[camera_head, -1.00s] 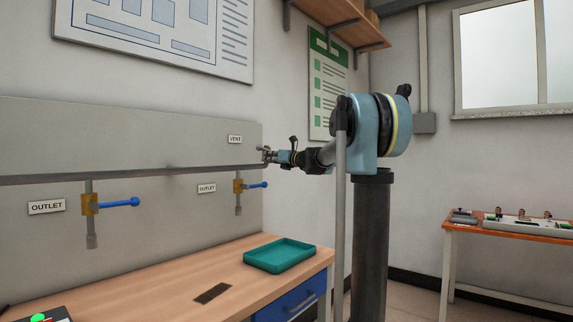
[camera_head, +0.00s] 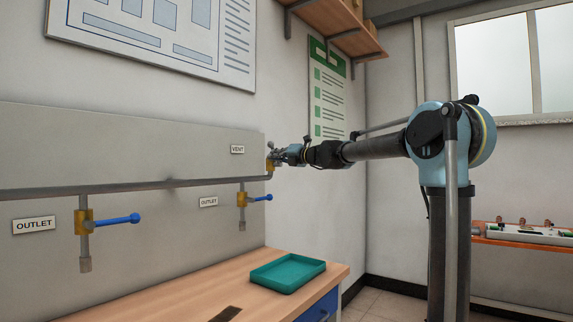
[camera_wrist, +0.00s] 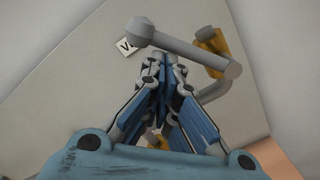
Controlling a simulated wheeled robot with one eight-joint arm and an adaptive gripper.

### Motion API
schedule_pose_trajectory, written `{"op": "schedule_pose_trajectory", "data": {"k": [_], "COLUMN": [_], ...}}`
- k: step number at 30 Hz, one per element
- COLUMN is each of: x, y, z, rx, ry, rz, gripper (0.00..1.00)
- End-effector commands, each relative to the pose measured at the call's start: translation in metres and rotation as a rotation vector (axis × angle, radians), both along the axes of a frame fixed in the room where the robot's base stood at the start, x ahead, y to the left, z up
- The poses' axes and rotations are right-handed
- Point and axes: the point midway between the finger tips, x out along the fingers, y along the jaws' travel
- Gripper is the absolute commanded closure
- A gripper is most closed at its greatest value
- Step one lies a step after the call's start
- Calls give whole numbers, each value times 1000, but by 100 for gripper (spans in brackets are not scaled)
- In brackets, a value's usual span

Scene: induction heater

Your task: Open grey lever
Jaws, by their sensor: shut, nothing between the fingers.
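The grey lever (camera_wrist: 185,47) is a rod with a rounded knob at its upper left end. It sits at a yellow valve body (camera_wrist: 212,52) beside the VENT label (camera_wrist: 128,46). My gripper (camera_wrist: 161,62) is shut and empty. Its fingertips overlap or lie just below the middle of the lever in the wrist view; I cannot tell whether they touch it. In the head view my gripper (camera_head: 275,152) is at the vent valve (camera_head: 271,166) at the right end of the pipe and hides most of the lever.
Two yellow outlet valves with blue levers (camera_head: 118,219) (camera_head: 262,198) hang from the grey pipe (camera_head: 150,184) left of the vent. A teal tray (camera_head: 288,274) sits on the wooden bench (camera_head: 160,296) below. A wooden shelf (camera_head: 340,32) is above.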

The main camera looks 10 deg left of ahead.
Motion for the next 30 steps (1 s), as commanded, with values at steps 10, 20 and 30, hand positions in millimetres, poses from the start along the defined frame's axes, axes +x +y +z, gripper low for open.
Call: {"op": "schedule_pose_trajectory", "data": {"k": [10,20,30], "x": [13,25,29], "y": [-3,-8,-10], "z": [20,29,32], "rx": [0,0,0], "ry": [-1,-1,-1], "rz": [4,6,7], "gripper": [100,100,100]}}
